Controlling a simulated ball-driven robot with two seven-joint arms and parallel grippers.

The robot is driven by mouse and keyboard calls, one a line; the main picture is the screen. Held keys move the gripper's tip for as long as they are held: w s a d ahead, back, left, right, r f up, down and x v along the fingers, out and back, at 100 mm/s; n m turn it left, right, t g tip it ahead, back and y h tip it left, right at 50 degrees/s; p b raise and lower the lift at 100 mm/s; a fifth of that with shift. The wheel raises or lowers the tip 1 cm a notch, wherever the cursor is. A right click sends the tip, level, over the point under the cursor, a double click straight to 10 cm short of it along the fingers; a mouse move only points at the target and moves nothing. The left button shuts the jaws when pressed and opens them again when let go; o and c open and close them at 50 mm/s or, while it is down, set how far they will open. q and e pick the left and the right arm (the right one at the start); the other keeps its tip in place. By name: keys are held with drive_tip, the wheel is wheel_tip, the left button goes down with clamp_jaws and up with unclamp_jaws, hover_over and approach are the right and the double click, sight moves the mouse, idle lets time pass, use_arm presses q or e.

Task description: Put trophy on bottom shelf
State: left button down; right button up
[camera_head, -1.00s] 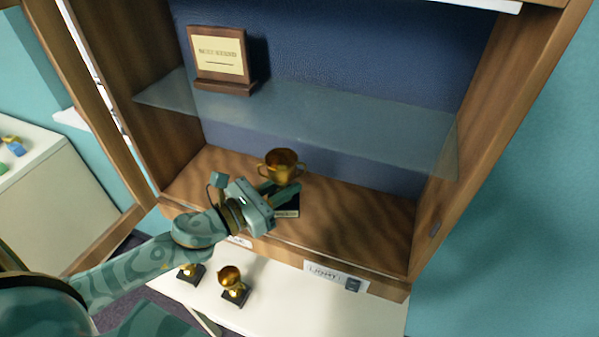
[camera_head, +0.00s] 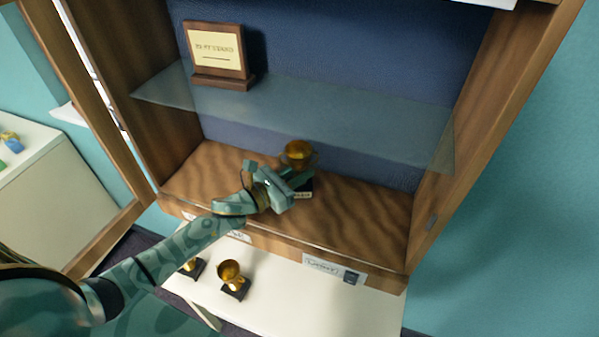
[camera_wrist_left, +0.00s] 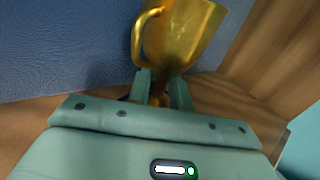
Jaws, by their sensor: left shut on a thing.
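A gold cup trophy (camera_head: 298,152) with two handles and a dark base is at the wooden bottom shelf (camera_head: 355,212) of the cabinet, upright or nearly so. My left gripper (camera_head: 293,182) reaches in from the front left and is shut on the trophy below its cup. In the left wrist view the trophy (camera_wrist_left: 183,35) rises beyond the fingers (camera_wrist_left: 160,90), its stem between them. The gripper hides much of the base, so I cannot tell whether it touches the shelf. My right gripper is not in view.
A glass shelf (camera_head: 330,120) crosses above, bearing a wooden plaque (camera_head: 216,52). The cabinet's right wall (camera_head: 480,140) and open door (camera_head: 105,150) flank the space. Two smaller trophies stand on the white surface (camera_head: 290,300) below, one at its front (camera_head: 232,277). The shelf's right half is clear.

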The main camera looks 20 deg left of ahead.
use_arm(q)
drive_tip(key=c, duration=1.3)
unclamp_jaws()
drive_tip(key=shift+f, duration=0.1)
drive_tip(key=shift+r, duration=0.25)
drive_tip(key=v, duration=0.3)
drive_tip(key=b+v, duration=0.1)
drive_tip(key=v, duration=0.3)
drive_tip(key=b+v, duration=0.1)
drive_tip(key=v, duration=0.3)
drive_tip(key=shift+s+f, duration=0.2)
drive_tip(key=shift+f, duration=0.05)
drive_tip(key=shift+s+a+r, duration=0.1)
drive_tip(key=shift+s+a, duration=0.1)
drive_tip(key=shift+s, duration=0.1)
